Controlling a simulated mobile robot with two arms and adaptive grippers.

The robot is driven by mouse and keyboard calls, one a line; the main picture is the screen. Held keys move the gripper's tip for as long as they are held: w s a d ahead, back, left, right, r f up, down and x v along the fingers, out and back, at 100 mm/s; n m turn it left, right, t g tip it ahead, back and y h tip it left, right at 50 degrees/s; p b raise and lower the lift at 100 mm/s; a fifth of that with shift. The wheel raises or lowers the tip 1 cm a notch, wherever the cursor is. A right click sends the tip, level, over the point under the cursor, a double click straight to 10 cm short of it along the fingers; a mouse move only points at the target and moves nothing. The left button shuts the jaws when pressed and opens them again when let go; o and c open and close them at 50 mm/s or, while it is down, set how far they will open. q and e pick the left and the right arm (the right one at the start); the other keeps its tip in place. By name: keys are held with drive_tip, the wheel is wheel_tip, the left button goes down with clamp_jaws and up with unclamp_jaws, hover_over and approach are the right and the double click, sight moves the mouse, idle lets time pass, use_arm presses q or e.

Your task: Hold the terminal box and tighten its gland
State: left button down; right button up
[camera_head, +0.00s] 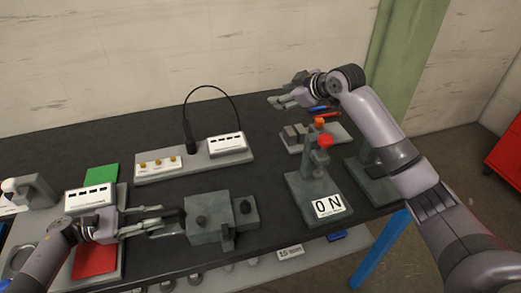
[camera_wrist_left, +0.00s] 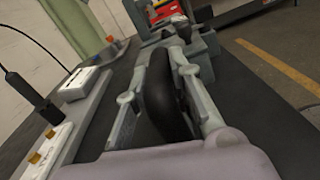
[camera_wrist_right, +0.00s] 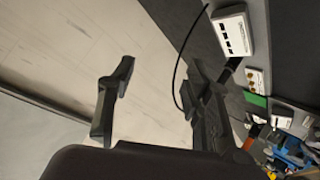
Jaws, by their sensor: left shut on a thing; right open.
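The terminal box seems to be the grey block (camera_head: 208,212) with dark knobs on top, on the dark table in front of the middle. In the left wrist view (camera_wrist_left: 197,45) it lies ahead of the fingertips. My left gripper (camera_head: 170,220) is at its left side, shut on a thick black curved piece, which shows between the fingers in the left wrist view (camera_wrist_left: 165,95). I cannot tell which part is the gland. My right gripper (camera_head: 283,101) is open and empty, raised above the far right of the table, well away from the box.
A grey panel (camera_head: 205,160) with yellow buttons and a cabled black plug stands behind the box. A fixture (camera_head: 325,185) marked "0 N" with a red knob stands to the right. A plate with green and red areas (camera_head: 102,177) lies left. Bare table (camera_head: 265,200) separates box and fixture.

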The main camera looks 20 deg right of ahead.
drive_tip(key=w+a+r+n+t+y, duration=0.2)
drive_tip(key=a+r+n+t, duration=0.25)
drive_tip(key=r, duration=0.55)
drive_tip(key=w+a+r+n+t+y, duration=0.15)
drive_tip(key=a+r+n+t, duration=0.3)
drive_tip(key=r, duration=0.55)
drive_tip(key=s+a+r+n+g+y, duration=0.2)
drive_tip(key=s+a+n+g+y, duration=0.15)
drive_tip(key=a+n+y, duration=0.35)
drive_tip(key=s+a+r+n+g+y, duration=0.25)
drive_tip(key=s+a+n+y, duration=0.2)
drive_tip(key=a+n, duration=0.3)
drive_tip(key=s+a+f+n+g, duration=0.5)
drive_tip(key=s+a+n+g, duration=0.25)
drive_tip(key=n+g, duration=0.2)
drive_tip(key=s+a+f+n+g+h, duration=0.1)
drive_tip(key=s+a+f+n+g, duration=0.1)
drive_tip(key=s+f+n+g, duration=0.15)
drive_tip(key=n+g+h, duration=0.1)
drive_tip(key=n+h, duration=0.6)
drive_tip(key=h, duration=1.1)
approach(245, 203)
wheel_tip(245, 203, down, 10)
drive_tip(key=shift+r, duration=0.1)
